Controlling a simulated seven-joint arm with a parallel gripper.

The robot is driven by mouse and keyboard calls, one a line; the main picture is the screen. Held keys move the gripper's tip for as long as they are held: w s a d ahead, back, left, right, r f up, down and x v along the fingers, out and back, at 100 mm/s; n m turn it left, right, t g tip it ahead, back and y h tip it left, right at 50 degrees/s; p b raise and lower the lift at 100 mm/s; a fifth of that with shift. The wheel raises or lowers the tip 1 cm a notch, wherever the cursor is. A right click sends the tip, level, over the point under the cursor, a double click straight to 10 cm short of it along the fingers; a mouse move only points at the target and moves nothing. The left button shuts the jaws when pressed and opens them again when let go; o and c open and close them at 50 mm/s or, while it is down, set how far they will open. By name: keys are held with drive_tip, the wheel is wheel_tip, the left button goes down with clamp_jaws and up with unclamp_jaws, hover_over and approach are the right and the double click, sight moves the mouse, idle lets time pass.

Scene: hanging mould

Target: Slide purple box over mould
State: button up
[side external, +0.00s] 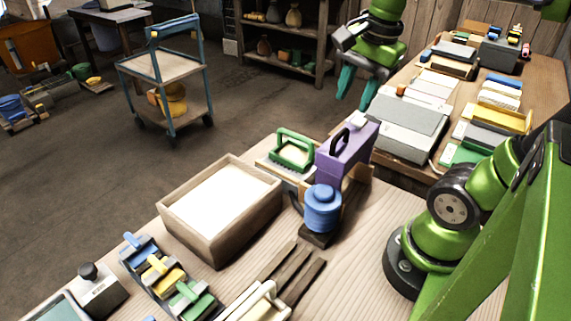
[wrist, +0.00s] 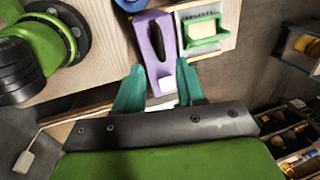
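The purple box (side external: 345,152) stands upright at the back edge of the wooden bench, with a black handle or slot and a small white piece on it. It also shows in the wrist view (wrist: 143,35), ahead of the fingers. My gripper (side external: 357,88) is above and behind the box; its teal fingers are spread and empty. In the wrist view my gripper (wrist: 160,85) has the white piece between its fingertips in the picture, but I see no grip. No mould can be identified for sure; a cream block in a green frame (side external: 293,151) sits left of the box.
A blue cylinder (side external: 322,208) stands just in front of the purple box. A wooden tray (side external: 190,233) with a pale filling lies to the left. Small coloured tools (side external: 165,278) lie at the front. A second table (side external: 440,92), full of boxes, is behind right.

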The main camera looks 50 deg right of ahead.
sight(341, 133)
drive_tip(key=f, duration=0.2)
drive_tip(key=w+f, duration=0.1)
drive_tip(key=f, duration=0.4)
drive_tip(key=shift+w+f, duration=0.3)
drive_tip(key=shift+f, duration=0.05)
drive_tip(key=shift+c, duration=0.3)
clamp_jaws()
